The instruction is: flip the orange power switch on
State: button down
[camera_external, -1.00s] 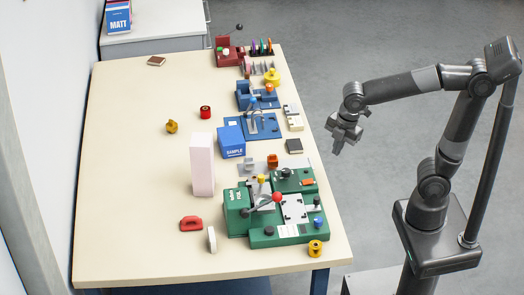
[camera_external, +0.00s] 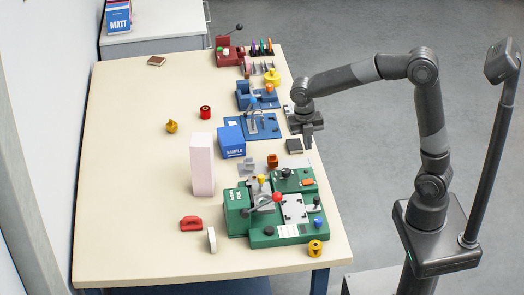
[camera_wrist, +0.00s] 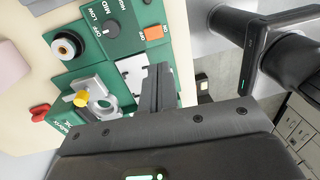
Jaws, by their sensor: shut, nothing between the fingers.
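The orange power switch (camera_external: 308,182) is a small orange rocker on the right part of the green machine (camera_external: 262,236), near the table's right edge. In the wrist view the orange switch (camera_wrist: 155,32) shows near the top, with small ON/OFF lettering beside it. Which way it is tipped I cannot tell. My gripper (camera_external: 308,141) is shut and empty, above the table's right edge and beyond the switch in the outside view, apart from it. In the wrist view my closed fingers (camera_wrist: 160,70) appear below the switch, over the green machine.
A red-ball lever (camera_external: 277,197) and yellow knob (camera_external: 262,178) rise from the green machine. A tall pale block (camera_external: 202,165) stands left. The table's left side is mostly clear.

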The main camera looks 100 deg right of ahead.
aim_at(311, 181)
jog(key=f, duration=0.4)
jog(key=s+f, duration=0.1)
jog(key=f, duration=0.9)
jog(key=shift+s, duration=0.4)
jog(key=shift+s+f, duration=0.1)
jog(key=shift+f, duration=0.05)
jog(key=shift+w+r, duration=0.2)
jog(key=shift+w, duration=0.65)
